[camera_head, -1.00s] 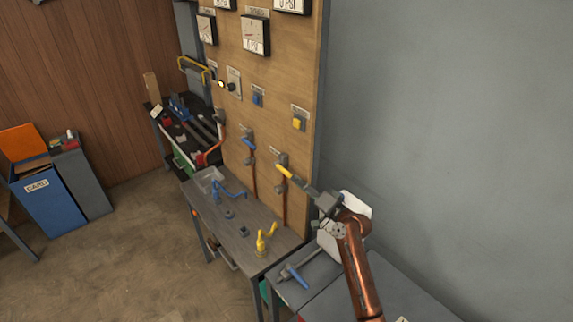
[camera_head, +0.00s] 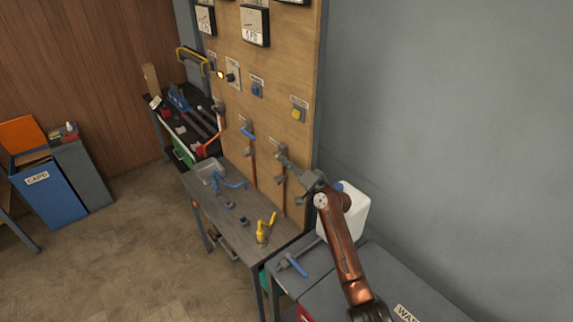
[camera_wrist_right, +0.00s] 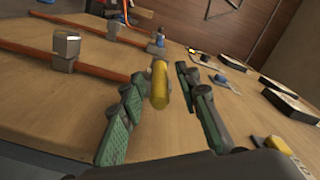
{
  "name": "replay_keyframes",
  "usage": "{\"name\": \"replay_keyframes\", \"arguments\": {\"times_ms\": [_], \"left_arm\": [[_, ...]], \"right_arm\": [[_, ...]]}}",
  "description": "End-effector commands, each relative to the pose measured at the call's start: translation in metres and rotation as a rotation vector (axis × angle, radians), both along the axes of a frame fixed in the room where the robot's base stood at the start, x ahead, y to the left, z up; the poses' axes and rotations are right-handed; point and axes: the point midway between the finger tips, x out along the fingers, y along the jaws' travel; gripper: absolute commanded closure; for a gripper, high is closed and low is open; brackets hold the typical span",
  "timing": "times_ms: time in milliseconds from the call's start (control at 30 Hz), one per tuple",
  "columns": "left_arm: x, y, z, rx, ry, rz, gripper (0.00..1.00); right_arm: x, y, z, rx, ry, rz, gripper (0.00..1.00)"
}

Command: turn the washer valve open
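A valve with a yellow handle (camera_wrist_right: 159,85) sits on a copper pipe on the wooden wall panel. I cannot read its label. In the right wrist view the handle lies between the green-padded fingers of my right gripper (camera_wrist_right: 161,77), with a gap on each side. The right gripper (camera_head: 286,161) is open at the valve. In the head view it hides the yellow handle. My left gripper is not in view.
A blue-handled valve (camera_head: 247,134) is left of the yellow one. Gauges (camera_head: 254,25) and a yellow button (camera_head: 297,114) are above. A yellow tap (camera_head: 264,231) stands on the bench (camera_head: 222,213) below. A white container (camera_head: 350,208) stands behind my right arm.

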Motion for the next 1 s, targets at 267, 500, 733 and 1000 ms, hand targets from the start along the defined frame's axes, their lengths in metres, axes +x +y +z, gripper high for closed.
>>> {"name": "replay_keyframes", "arguments": {"times_ms": [267,500,733,1000], "left_arm": [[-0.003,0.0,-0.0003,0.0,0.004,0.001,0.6],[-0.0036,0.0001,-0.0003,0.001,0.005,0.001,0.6],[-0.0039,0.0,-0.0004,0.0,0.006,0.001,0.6],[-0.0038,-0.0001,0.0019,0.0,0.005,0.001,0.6]], "right_arm": [[-0.0002,0.0001,-0.0002,0.0,0.0,0.0,0.9],[-0.0002,-0.0001,-0.0004,-0.001,0.001,0.0,1.0],[-0.0002,-0.0001,-0.0005,-0.001,0.001,0.0,1.0],[-0.0002,-0.0002,0.0005,-0.003,0.004,0.0,1.0]]}}
